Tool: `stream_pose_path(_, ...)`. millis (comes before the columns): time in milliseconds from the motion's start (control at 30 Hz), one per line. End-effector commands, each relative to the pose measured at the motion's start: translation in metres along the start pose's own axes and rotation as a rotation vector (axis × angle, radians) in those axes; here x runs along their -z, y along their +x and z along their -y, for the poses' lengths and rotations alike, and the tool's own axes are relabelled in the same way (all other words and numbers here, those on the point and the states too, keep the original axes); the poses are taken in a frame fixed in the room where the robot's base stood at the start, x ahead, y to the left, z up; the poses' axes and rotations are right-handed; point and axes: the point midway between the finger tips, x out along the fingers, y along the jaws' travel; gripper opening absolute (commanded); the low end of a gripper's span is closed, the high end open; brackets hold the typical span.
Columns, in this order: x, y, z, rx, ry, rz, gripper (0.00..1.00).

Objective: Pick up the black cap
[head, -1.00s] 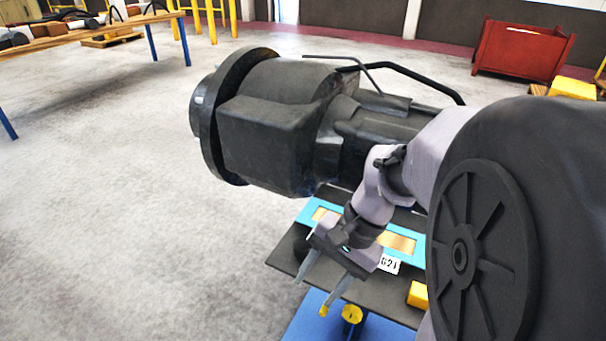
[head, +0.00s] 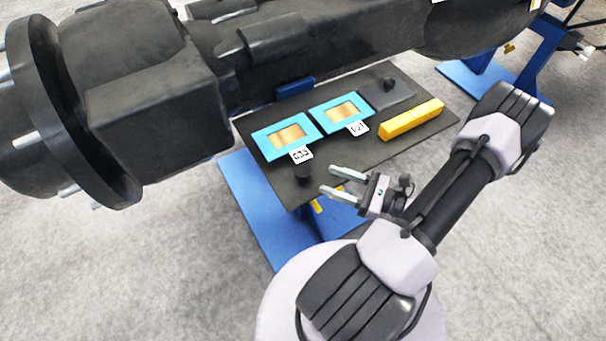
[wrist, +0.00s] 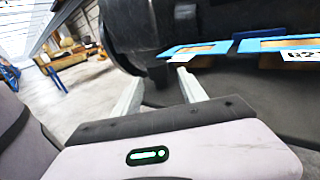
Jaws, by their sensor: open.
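The black cap (head: 303,172), a small dark upright cylinder, stands on the dark tabletop near its front-left corner in the head view. It is just in front of the left blue-framed plate. My gripper (head: 331,181) is open and empty, its two pale fingers pointing left toward the cap, with a small gap between them. The fingers also show in the wrist view (wrist: 160,78), spread apart.
Two blue-framed plates (head: 257,139) with number tags lie on the dark table (head: 400,150). A yellow bar (head: 411,121) and a dark block with a knob (head: 388,95) are at the right. A large black casting (head: 150,110) overhangs the table's back and left. Floor is open in front.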

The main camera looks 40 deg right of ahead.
Motion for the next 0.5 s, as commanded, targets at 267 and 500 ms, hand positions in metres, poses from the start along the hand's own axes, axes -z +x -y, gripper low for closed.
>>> stream_pose_path(267,0.002,0.045,-0.005,-0.005,0.001,-0.001,0.49)
stream_pose_path(500,-0.002,0.064,-0.004,0.0,0.0,-0.001,0.49)
